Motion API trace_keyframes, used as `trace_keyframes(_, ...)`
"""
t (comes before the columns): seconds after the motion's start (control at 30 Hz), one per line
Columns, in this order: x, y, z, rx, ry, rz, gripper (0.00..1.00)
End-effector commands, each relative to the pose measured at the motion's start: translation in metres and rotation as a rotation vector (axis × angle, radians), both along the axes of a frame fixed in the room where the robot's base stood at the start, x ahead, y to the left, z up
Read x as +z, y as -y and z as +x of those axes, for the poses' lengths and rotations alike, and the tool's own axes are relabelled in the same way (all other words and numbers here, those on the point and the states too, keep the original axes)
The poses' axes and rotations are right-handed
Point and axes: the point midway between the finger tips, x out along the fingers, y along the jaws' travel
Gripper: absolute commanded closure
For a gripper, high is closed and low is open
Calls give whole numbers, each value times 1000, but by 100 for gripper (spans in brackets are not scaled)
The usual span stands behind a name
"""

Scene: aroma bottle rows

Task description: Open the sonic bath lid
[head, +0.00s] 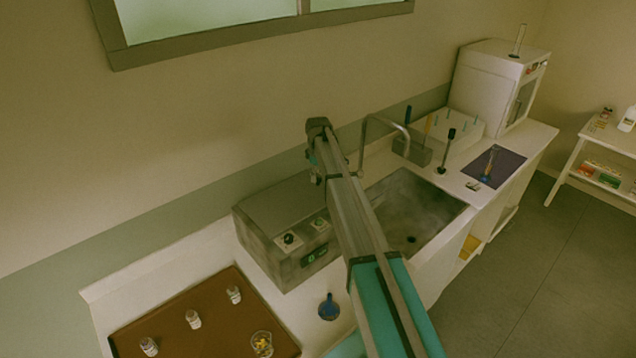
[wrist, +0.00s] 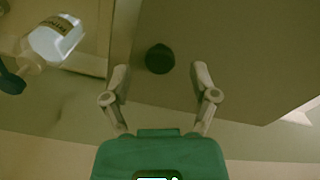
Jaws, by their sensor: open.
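The sonic bath (head: 300,262) is a grey metal box on the counter, with knobs and a green display on its front. Its flat lid (head: 275,207) lies down on top, with no opening visible. In the wrist view a dark round knob (wrist: 160,58) stands on a flat brownish surface, which looks like the lid. My gripper (wrist: 160,72) is open and empty, its fingers on either side of the knob in the picture; I cannot tell the height gap. In the head view my arm hides part of the bath's right side, and the fingers are hard to make out.
A sink (head: 420,212) with a curved tap (head: 385,122) is right of the bath. A brown tray (head: 205,325) with small bottles and a beaker is at the front left. A blue funnel-like item (head: 328,308) stands before the bath. A wall is behind.

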Motion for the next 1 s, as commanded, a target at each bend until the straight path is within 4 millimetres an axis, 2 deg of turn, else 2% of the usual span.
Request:
trace_keyframes(0.03,-6,0,0,0,0,0,24)
trace_keyframes(0.2,-12,0,0,0,0,0,24)
trace_keyframes(0.67,-14,0,0,0,0,0,24)
trace_keyframes(1.0,-14,0,0,0,0,0,87)
